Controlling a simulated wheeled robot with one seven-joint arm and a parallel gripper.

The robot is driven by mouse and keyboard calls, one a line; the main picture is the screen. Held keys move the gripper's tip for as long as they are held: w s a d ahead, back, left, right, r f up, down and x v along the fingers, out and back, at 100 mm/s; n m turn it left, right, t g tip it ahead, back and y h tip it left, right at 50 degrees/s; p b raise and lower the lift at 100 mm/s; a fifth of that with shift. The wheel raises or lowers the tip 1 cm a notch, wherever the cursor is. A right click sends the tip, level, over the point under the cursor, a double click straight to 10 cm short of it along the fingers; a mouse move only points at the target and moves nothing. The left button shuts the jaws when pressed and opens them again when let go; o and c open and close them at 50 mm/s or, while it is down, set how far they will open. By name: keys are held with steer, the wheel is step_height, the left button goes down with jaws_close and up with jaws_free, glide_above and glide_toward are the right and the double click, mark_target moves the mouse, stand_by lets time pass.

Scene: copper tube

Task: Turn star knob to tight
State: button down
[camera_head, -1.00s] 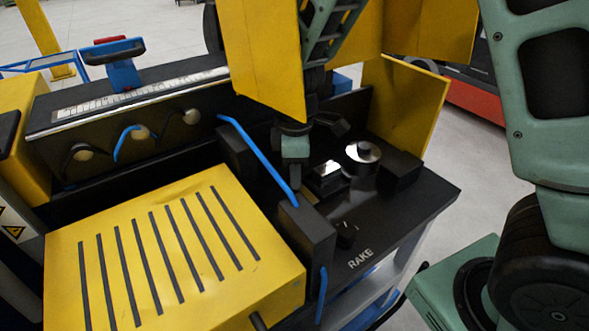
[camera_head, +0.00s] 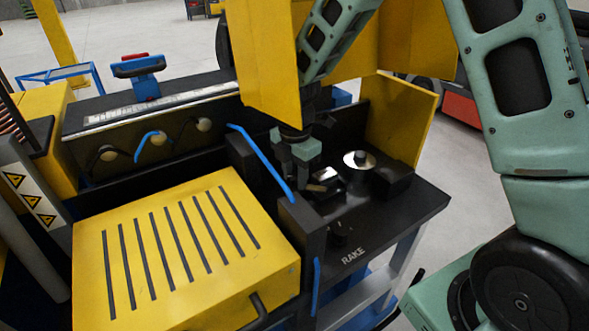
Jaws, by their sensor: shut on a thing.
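My gripper (camera_head: 302,180) reaches down from the upper middle of the picture onto the black machine top, behind the blue-edged upright plate. Its green-grey body is tilted and its dark fingers are shut. The star knob is not clearly visible; what sits between the fingers is hidden by them and the plate, and I take it to be the star knob. No mark for tight can be read.
A silver disc with a black hub (camera_head: 359,160) and a black block (camera_head: 392,181) stand right of my gripper. A small black knob (camera_head: 340,232) sits near the RAKE label. A yellow slotted cover (camera_head: 185,245) lies left, and a yellow panel (camera_head: 402,115) rises behind.

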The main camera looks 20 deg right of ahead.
steer(key=n+p, duration=0.2)
steer(key=n, duration=0.1)
steer(key=n+p, duration=0.1)
steer(key=shift+r+n+p, duration=0.3)
steer(key=shift+p, duration=0.05)
steer(key=n+p, duration=0.3)
steer(key=n, duration=0.1)
steer(key=shift+f, duration=0.2)
steer(key=shift+n+p, duration=0.35)
steer(key=shift+n, duration=0.05)
steer(key=c, duration=1)
jaws_free()
steer(key=shift+o, duration=0.2)
steer(key=shift+f, duration=0.1)
